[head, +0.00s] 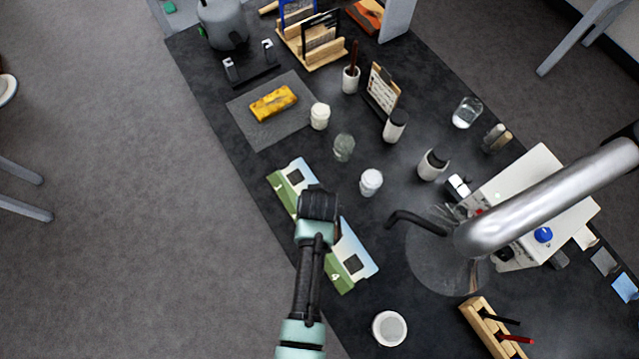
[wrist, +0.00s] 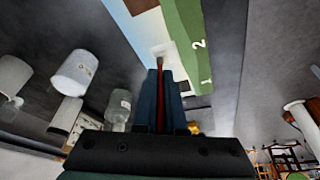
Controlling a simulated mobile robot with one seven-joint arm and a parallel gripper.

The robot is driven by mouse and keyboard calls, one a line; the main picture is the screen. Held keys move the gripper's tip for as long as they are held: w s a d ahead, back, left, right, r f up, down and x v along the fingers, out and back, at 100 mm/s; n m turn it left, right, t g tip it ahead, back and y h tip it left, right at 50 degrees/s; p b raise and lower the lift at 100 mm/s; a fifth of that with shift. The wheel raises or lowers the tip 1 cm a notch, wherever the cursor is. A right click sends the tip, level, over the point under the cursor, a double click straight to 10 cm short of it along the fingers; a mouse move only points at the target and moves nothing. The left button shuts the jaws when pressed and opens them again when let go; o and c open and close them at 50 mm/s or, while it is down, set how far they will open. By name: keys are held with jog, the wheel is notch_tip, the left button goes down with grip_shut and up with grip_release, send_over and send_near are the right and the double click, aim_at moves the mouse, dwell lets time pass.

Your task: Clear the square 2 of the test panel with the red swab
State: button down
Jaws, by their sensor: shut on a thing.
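The test panel (head: 345,282), with a green and a pale blue strip, lies on the dark bench in the head view. Its end squares are dark, and my gripper (head: 318,203) covers its middle. In the wrist view the panel (wrist: 183,22) shows the numbers 2 and 1. My gripper (wrist: 167,90) is shut on a thin red stick, the red swab (wrist: 160,66), which points at the panel beside the number 2. A pale patch (wrist: 160,48) shows at its tip, where square 2 lies. I cannot tell whether the tip touches the panel.
A wooden rack (head: 487,325) at the lower right holds a black and a red-handled stick. White lidded jars (head: 371,182) and a glass (head: 344,147) stand near the panel. A large silver pipe (head: 540,205) hangs over the right. A round white dish (head: 389,328) lies below.

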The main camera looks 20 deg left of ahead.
jog(key=shift+w+a+f, duration=0.1)
jog(key=shift+w+a, duration=0.15)
jog(key=shift+a, duration=0.2)
jog(key=shift+d, duration=0.1)
jog(key=shift+s+d+p, duration=0.6)
jog(key=shift+s+d, duration=0.2)
jog(key=shift+d, duration=0.15)
jog(key=shift+w+a+b, duration=0.5)
jog(key=shift+w+a, duration=0.35)
jog(key=shift+a, duration=0.2)
jog(key=shift+s+d, duration=0.1)
jog(key=shift+s+d+p, duration=0.7)
jog(key=shift+d, duration=0.25)
jog(key=shift+w+a+b, duration=0.3)
jog(key=shift+w+a, duration=0.5)
jog(key=shift+a, duration=0.25)
